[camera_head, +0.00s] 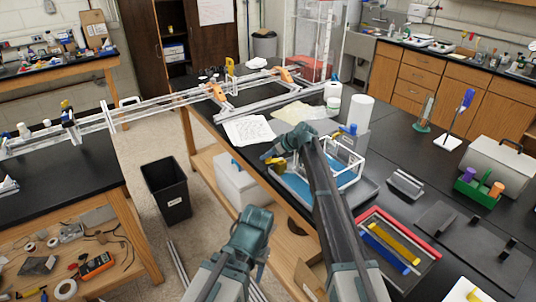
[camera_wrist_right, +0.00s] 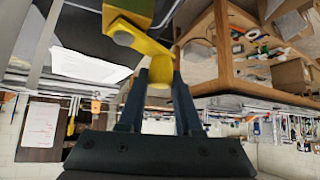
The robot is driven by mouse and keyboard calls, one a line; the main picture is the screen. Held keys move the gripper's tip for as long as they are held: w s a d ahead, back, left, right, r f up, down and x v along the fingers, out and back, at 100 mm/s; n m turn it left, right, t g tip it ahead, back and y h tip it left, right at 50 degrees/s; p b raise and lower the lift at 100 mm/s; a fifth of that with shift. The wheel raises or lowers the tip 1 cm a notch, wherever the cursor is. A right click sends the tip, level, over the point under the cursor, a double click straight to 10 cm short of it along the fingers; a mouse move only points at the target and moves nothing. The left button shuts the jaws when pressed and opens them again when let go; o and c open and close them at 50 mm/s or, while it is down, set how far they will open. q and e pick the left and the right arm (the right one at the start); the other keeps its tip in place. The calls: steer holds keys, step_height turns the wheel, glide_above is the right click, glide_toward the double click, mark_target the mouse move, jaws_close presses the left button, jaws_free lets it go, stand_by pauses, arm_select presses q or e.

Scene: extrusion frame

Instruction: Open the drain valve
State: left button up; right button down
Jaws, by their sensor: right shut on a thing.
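The yellow drain valve (camera_head: 278,161) is at the left end of a shallow tank (camera_head: 292,184) with blue liquid, near the table edge. In the right wrist view its yellow lever (camera_wrist_right: 140,38) slants across the top centre, and a rounded yellow part (camera_wrist_right: 160,80) lies between the fingers. My right gripper (camera_head: 272,156) is shut on the yellow valve handle; it also shows in the right wrist view (camera_wrist_right: 159,92). My left arm is low in the centre of the head view, over the floor. Its jaws cannot be made out.
A white rod frame (camera_head: 350,160) stands at the tank. A paper sheet (camera_head: 249,130) and a white paper roll (camera_head: 359,113) are behind it. A red-edged tray (camera_head: 402,235) lies to the right. A black bin (camera_head: 167,190) stands on the floor at left.

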steer(key=shift+s, duration=0.1)
stand_by(0.4)
steer(key=c, duration=0.6)
jaws_free()
steer(key=p+v, duration=0.9)
steer(key=v, duration=0.4)
steer(key=shift+d+r+p, duration=0.25)
steer(key=shift+d+p, duration=0.1)
steer(key=shift+p, duration=0.05)
